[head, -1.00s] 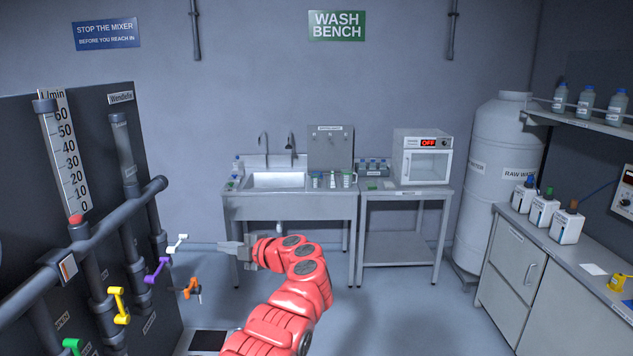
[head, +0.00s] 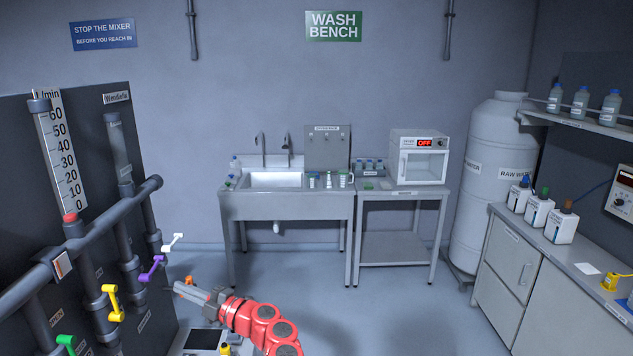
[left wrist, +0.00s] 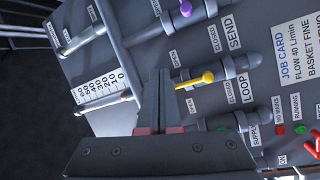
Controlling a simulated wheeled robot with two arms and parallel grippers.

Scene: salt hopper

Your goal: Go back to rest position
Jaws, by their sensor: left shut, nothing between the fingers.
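My left gripper (head: 178,288) is low in the head view, to the right of the pipe panel, with its fingers together and empty. In the left wrist view its closed fingers (left wrist: 160,98) point at the panel, with the yellow valve handle (left wrist: 195,80) just to their right in the picture. In the head view the white (head: 172,242), purple (head: 152,267), yellow (head: 113,303) and green (head: 67,344) handles stand on the panel's pipes. An orange handle (head: 188,280) shows only partly behind the fingers. My right gripper is in neither view.
The pipe panel (head: 30,150) with its flow scale fills the left side. A wash bench (head: 290,208) and a side table (head: 395,194) stand at the back wall. A white tank (head: 492,190) and a cabinet (head: 545,290) are on the right. The floor in the middle is clear.

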